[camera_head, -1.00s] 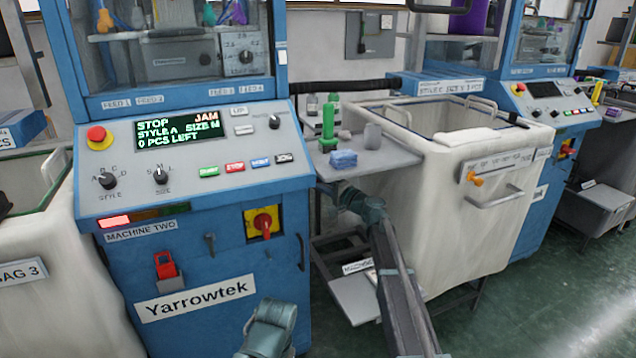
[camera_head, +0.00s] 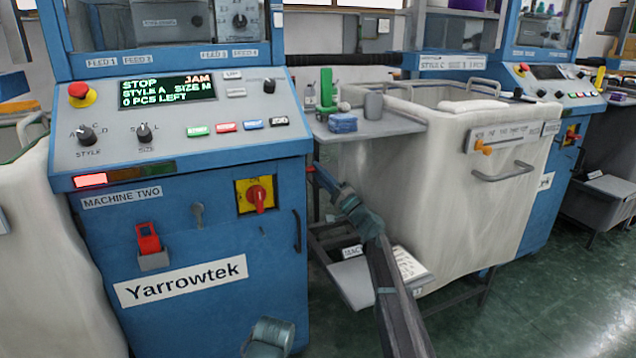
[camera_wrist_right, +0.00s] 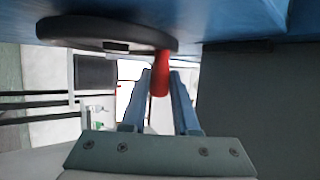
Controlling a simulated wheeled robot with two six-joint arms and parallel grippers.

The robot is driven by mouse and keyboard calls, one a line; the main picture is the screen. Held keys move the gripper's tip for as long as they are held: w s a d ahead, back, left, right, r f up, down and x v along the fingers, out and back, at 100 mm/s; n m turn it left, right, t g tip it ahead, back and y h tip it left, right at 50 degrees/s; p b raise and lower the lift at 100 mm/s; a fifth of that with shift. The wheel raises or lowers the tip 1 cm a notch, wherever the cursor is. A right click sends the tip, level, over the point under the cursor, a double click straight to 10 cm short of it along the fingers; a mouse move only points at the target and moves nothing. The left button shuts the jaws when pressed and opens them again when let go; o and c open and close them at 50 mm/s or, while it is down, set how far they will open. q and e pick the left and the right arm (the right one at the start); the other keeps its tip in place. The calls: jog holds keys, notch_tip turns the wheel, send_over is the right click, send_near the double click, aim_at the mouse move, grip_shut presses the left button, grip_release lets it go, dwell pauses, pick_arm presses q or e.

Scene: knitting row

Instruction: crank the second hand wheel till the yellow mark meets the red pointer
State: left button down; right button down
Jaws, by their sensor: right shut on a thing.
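The dark hand wheel (camera_wrist_right: 75,30) shows edge-on at the top of the right wrist view, against a blue machine side. Its red handle (camera_wrist_right: 160,62) stands between the two blue fingers of my right gripper (camera_wrist_right: 161,85), which is shut on it. In the head view my right gripper (camera_head: 321,174) is at the right side of machine two (camera_head: 205,225), below the grey shelf. The wheel is hidden there. I cannot make out the yellow mark or the red pointer in either view.
Machine two's panel display (camera_head: 166,91) reads STOP, JAM. A grey shelf (camera_head: 385,126) with a blue folded cloth (camera_head: 343,123) and a green item (camera_head: 326,88) is just above my right gripper. A big pale bin (camera_head: 440,190) stands close on the right. Green floor (camera_head: 540,310) is clear at lower right.

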jog(key=shift+f+n+y+b, duration=0.5)
jog(key=shift+y+b, duration=0.2)
jog(key=shift+b, duration=0.2)
jog(key=c, duration=0.7)
grip_release()
jog(key=shift+s, duration=0.1)
jog(key=b+v, duration=0.4)
jog(key=v, duration=0.3)
jog(key=shift+s+d+f, duration=0.1)
jog(key=shift+d, duration=0.05)
